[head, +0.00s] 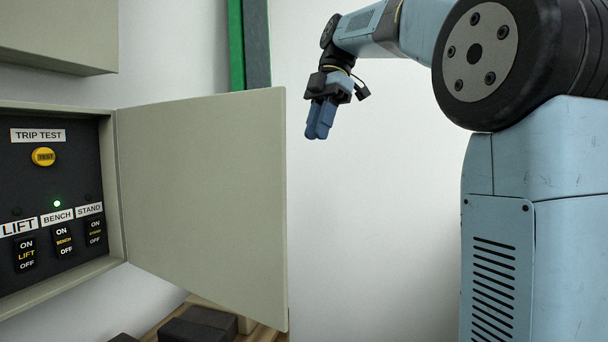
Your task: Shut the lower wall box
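The lower wall box (112,262) is on the wall at the left, cut off by the picture's left edge. Its beige door (205,195) stands wide open, hinged on the box's right side and swung out to the right. Inside, a dark panel shows a yellow test button (43,157), a lit green lamp and switches marked LIFT, BENCH and STAND. My gripper (319,136) hangs pointing down, to the right of the door's free edge and apart from it in the picture. Its blue fingers appear close together, and nothing shows between them; any small gap cannot be made out.
An upper wall box (58,35) is above, at the top left. A green and a dark grey upright strip (256,45) run down the wall behind the door. Dark blocks (200,325) lie on a wooden surface below the door. The wall right of the door is bare.

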